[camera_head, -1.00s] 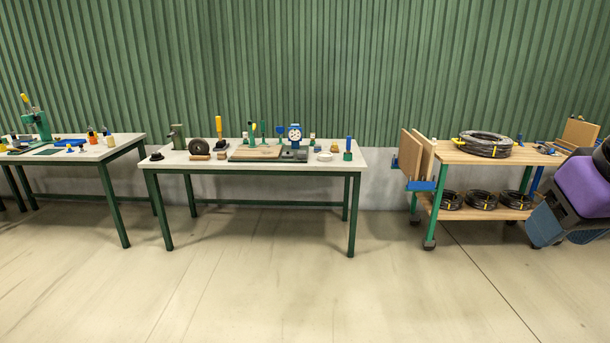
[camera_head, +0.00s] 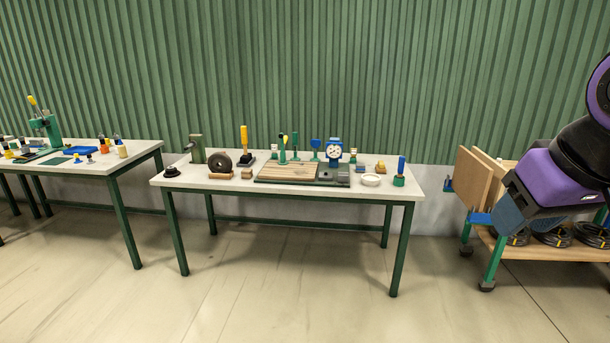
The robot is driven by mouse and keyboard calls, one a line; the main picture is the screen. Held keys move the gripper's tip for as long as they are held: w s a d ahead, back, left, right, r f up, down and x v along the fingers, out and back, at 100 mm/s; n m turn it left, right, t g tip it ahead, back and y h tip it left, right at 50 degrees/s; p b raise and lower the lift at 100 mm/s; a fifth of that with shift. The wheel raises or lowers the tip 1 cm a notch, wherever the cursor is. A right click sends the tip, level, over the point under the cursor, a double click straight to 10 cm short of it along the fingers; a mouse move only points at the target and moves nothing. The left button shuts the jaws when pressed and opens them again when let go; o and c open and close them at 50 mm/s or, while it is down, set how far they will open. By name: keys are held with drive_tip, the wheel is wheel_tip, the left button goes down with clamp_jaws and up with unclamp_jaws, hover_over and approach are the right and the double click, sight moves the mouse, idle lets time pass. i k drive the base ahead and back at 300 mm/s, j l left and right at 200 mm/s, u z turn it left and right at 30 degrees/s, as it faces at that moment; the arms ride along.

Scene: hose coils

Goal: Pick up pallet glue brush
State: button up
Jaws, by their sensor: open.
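Several small upright tools stand on the middle table (camera_head: 200,184), and I cannot tell for certain which is the pallet glue brush. A blue-handled tool (camera_head: 401,166) stands upright in a small green base or pot at the table's right end. A green tool with a yellow top (camera_head: 284,148) and a blue-topped tool (camera_head: 315,146) stand behind a wooden board (camera_head: 285,173). A yellow-handled tool (camera_head: 244,140) stands left of them on a dark base. My purple and black arm shows at the right edge, well away from this table. My gripper's fingertips are not in view.
The table also holds a blue dial gauge (camera_head: 334,150), a white bowl (camera_head: 371,180) and a dark wheel (camera_head: 220,162). Another workbench (camera_head: 115,157) stands left. A cart (camera_head: 490,248) with hose coils stands right, partly behind my arm. The floor in front is clear.

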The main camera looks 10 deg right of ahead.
sight(402, 165)
drive_tip(key=i+j+z, duration=0.95)
drive_tip(key=i+j, duration=0.2)
drive_tip(key=j, duration=0.2)
